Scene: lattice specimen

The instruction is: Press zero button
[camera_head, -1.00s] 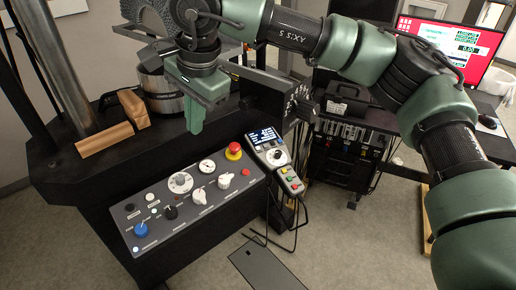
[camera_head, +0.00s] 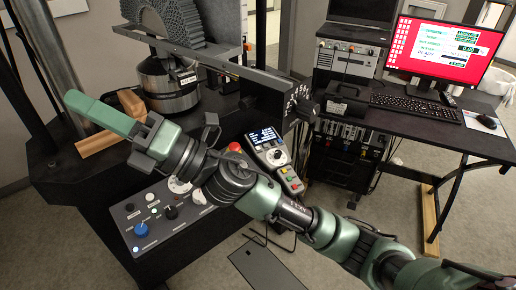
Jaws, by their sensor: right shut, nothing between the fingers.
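My right gripper (camera_head: 76,102) is shut and empty. Its green fingers point to the upper left, over the black machine table near the wooden blocks. The grey control panel (camera_head: 126,208) has knobs and buttons and is partly covered by my right arm. A handheld pendant (camera_head: 268,152) with a lit display and coloured buttons sits to the right of the panel. A monitor (camera_head: 446,48) at the back right shows a red screen with small icons, a white window and green readouts. No label reading zero is legible, so I cannot tell which button it is. My left gripper is out of view.
Light brown wooden blocks (camera_head: 104,138) lie on the machine table beside a metal cylinder (camera_head: 168,84). A dark beam (camera_head: 215,62) crosses above it. A desk at right holds a keyboard (camera_head: 416,108) and mouse (camera_head: 487,121). Grey floor lies open in front.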

